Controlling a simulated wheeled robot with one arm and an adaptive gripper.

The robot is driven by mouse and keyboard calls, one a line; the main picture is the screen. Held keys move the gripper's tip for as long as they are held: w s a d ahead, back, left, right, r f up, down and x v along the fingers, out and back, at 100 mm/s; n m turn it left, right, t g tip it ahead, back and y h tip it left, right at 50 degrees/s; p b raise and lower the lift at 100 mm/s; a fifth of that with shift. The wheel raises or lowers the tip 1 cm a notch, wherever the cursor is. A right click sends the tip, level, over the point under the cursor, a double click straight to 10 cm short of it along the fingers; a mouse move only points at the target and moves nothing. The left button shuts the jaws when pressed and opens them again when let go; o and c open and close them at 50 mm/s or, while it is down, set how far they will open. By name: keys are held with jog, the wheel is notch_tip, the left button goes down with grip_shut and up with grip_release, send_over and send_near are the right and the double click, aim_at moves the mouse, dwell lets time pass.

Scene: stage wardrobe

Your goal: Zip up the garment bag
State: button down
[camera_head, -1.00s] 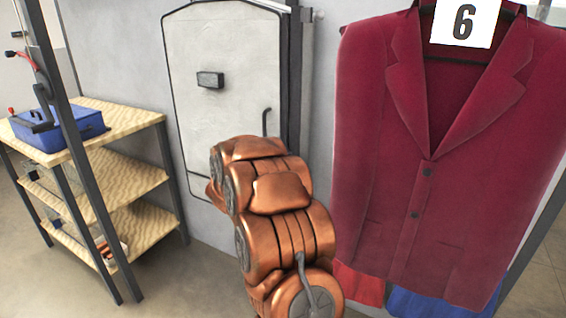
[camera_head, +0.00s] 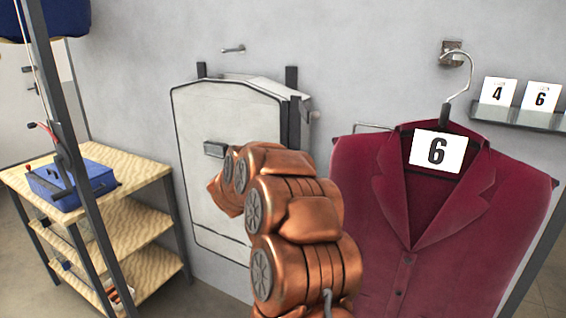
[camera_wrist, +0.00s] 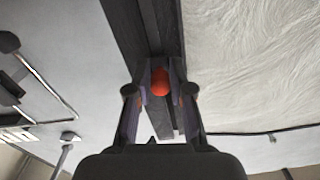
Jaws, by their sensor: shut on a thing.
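The garment bag (camera_head: 225,112) looks like a pale, dark-edged panel hanging against the wall in the head view, with a dark block (camera_head: 215,149) on its front. My copper arm covers its lower right part and hides my gripper there. In the wrist view, my gripper (camera_wrist: 160,88) is shut on a small red-orange rounded piece, probably the zip pull (camera_wrist: 161,82). Dark strips run up from it beside a pale, wrinkled surface, which appears to be the bag (camera_wrist: 255,60). I cannot tell how far the zip is closed.
A maroon jacket (camera_head: 350,190) with a "6" card (camera_head: 437,150) hangs close to my arm's right. A wooden shelf unit (camera_head: 130,170) with a blue box (camera_head: 75,183) stands left. A ledge (camera_head: 520,117) holds number cards. A dark upright post (camera_head: 75,150) crosses the left side.

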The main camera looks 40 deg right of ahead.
aim_at(283, 123)
notch_tip(283, 123, up, 11)
jog(key=p, duration=0.6)
jog(key=shift+f, duration=0.15)
jog(key=c, duration=1.4)
grip_release()
jog(key=o, duration=0.3)
jog(key=shift+f, duration=0.1)
jog(key=v, duration=1.2)
